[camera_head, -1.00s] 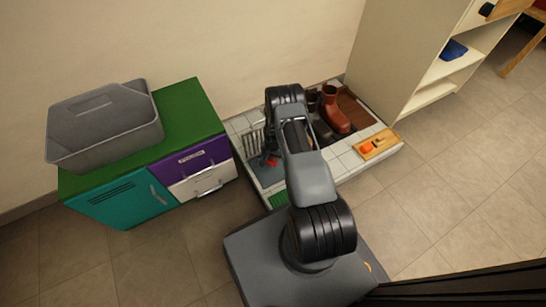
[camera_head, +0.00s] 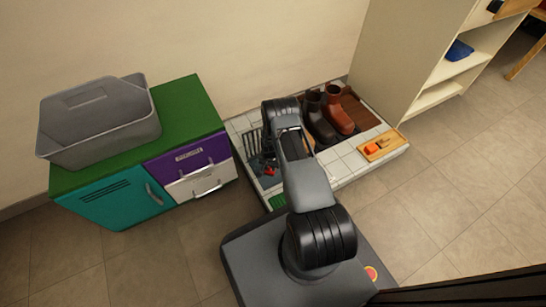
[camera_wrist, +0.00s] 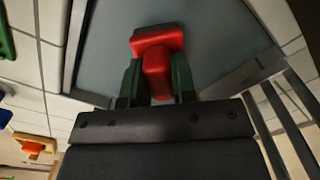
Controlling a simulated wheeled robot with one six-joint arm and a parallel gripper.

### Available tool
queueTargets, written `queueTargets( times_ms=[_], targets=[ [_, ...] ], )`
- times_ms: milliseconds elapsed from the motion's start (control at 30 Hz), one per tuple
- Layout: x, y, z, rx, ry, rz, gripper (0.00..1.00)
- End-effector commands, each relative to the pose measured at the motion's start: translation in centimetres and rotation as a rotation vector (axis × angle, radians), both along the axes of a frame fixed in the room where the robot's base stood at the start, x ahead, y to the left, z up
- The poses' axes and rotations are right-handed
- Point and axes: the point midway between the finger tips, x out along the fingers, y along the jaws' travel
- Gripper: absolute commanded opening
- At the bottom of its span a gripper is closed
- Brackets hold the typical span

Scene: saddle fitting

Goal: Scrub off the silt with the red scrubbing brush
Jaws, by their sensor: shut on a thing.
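A red scrubbing brush (camera_wrist: 158,62) is held in my gripper (camera_wrist: 158,85) in the wrist view. The green fingers are shut on its handle from both sides. The brush is over a grey-blue panel (camera_wrist: 225,35); I cannot tell whether it touches it. In the head view the red of the brush (camera_head: 269,171) shows small at the left end of the tiled tray (camera_head: 343,176), above the grey-blue panel, and my arm covers part of this area. Silt cannot be made out on the panel.
Dark boots (camera_head: 317,120) and a brown boot (camera_head: 338,112) stand on the tray's right part. A wooden holder (camera_head: 384,146) with an orange item lies at its right edge. A slatted rack (camera_head: 251,143) stands beside the panel. A cabinet with a grey tub (camera_head: 105,130) is left.

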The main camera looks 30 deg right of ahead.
Motion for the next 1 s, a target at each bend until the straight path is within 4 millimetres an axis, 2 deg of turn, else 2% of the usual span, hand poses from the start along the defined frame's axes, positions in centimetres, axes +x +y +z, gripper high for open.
queueTargets(
  times_ms=[233,667,733,800,1000],
  targets=[
    [-0.1,1.5,-0.2,0.000,-0.001,-0.013,0.06],
    [0.2,-1.5,-0.3,-0.001,-0.002,0.006,0.06],
    [0.2,-1.5,0.5,0.000,-0.001,0.009,0.06],
    [0.2,-1.4,2.2,-0.001,-0.004,0.010,0.06],
    [0.2,-1.3,3.7,0.000,-0.001,0.011,0.06]
  ],
)
